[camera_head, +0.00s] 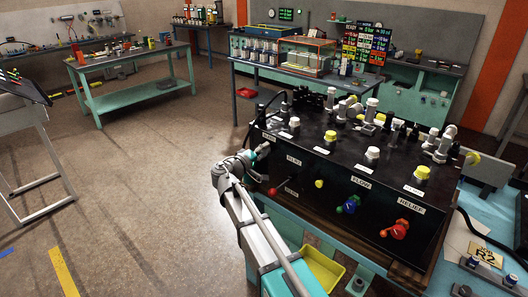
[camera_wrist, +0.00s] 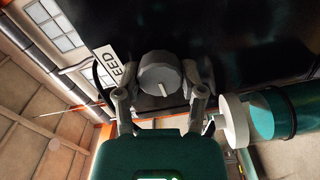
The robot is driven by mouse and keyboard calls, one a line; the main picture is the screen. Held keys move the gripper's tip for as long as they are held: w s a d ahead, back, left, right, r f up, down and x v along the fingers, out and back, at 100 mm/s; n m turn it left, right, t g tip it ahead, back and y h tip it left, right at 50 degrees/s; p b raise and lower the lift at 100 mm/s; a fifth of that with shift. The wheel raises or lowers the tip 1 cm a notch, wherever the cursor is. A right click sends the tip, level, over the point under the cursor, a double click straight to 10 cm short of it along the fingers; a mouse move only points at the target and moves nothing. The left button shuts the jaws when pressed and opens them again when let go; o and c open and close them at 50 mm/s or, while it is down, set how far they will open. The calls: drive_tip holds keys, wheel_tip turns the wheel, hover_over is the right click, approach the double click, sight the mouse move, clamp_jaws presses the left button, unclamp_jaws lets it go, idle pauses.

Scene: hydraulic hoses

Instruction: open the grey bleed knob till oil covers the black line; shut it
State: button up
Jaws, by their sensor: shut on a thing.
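The grey bleed knob (camera_wrist: 158,72) is a faceted round cap with a short pale mark on its face. It shows in the wrist view on the black panel, beside a partly hidden white label (camera_wrist: 112,68) reading "EED". My gripper (camera_wrist: 160,92) has one finger on each side of the knob and is shut on it. In the head view my gripper (camera_head: 258,155) is at the left end of the black hose bench (camera_head: 325,185), and it hides the knob there. I cannot make out an oil level or a black line in either view.
The bench front carries a red knob (camera_head: 272,191), a small yellow knob (camera_head: 319,184), a blue-green knob (camera_head: 348,204) and a red relief knob (camera_head: 396,230). White and yellow caps stand on its top. A yellow tray (camera_head: 337,273) is below. The floor at left is open.

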drive_tip(key=o, duration=1.2)
drive_tip(key=shift+c, duration=0.2)
drive_tip(key=shift+s, duration=0.1)
drive_tip(key=v, duration=1.2)
